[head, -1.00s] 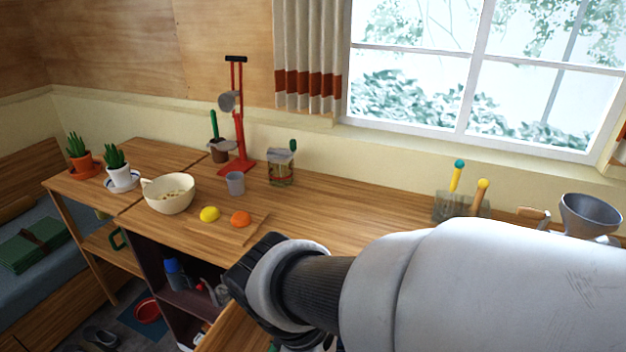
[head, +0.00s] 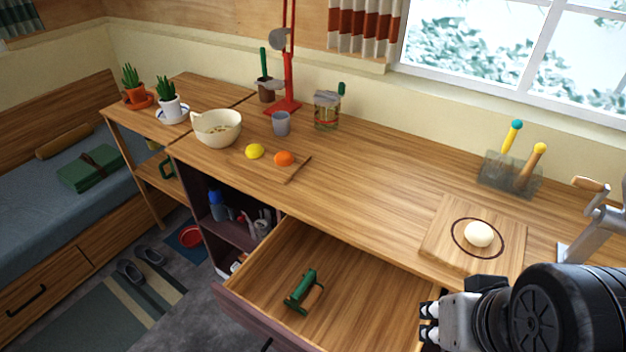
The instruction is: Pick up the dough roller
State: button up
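My gripper (head: 430,322) is at the lower right, over the drawer's right end in the picture and well to the right of the roller. Its pale finger pads point left and nothing shows held in them. The gap between the fingers is not clear.
A board (head: 438,236) with a ball of dough (head: 479,234) lies on the worktop above the drawer's right end. A metal grinder (head: 597,225) stands at the right.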

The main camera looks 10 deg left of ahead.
aim_at(304, 290)
jog(key=u, duration=1.2)
jog(key=z, duration=1.85)
jog(key=u, duration=1.5)
jog(key=i+j, duration=0.1)
jog(key=j, duration=0.3)
jog(key=i+u, duration=0.05)
